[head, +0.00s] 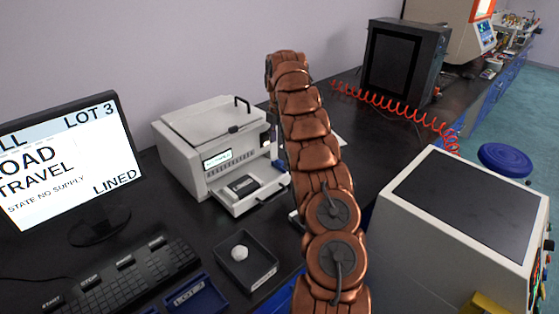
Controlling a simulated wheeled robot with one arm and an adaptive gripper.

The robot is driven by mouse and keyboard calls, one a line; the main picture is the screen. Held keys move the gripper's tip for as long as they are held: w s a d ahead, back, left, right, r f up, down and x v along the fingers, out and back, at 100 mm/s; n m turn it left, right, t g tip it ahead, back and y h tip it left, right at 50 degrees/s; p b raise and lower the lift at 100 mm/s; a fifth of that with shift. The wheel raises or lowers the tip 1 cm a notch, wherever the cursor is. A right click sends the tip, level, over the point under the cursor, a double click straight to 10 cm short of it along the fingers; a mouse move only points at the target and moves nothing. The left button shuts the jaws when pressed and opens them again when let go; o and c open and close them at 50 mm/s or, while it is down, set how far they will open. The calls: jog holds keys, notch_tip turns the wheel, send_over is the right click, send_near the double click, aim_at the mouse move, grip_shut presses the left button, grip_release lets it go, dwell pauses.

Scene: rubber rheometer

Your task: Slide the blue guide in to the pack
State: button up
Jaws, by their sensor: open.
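I cannot make out the blue guide in the head view. A white machine (215,150) with a small lit display stands left of my arm. Its front tray (252,198) is out and bears a dark block with a pale label (243,185); I cannot tell whether this is the pack. My copper arm rises through the middle and bends over at its top, beside the machine's right side. My gripper is hidden behind the arm, so its fingers do not show.
A dark tray (262,276) with a white lump and a blue LOT tray (168,300) lie in front. A monitor (65,160) and keyboard (120,275) are left. A beige machine (455,225) stands right. A red coiled hose (390,112) crosses the bench behind.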

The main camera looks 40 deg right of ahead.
aim_at(280, 161)
jog(key=shift+f, duration=0.3)
jog(key=shift+f+p, duration=0.95)
jog(key=shift+f, duration=2.75)
grip_shut()
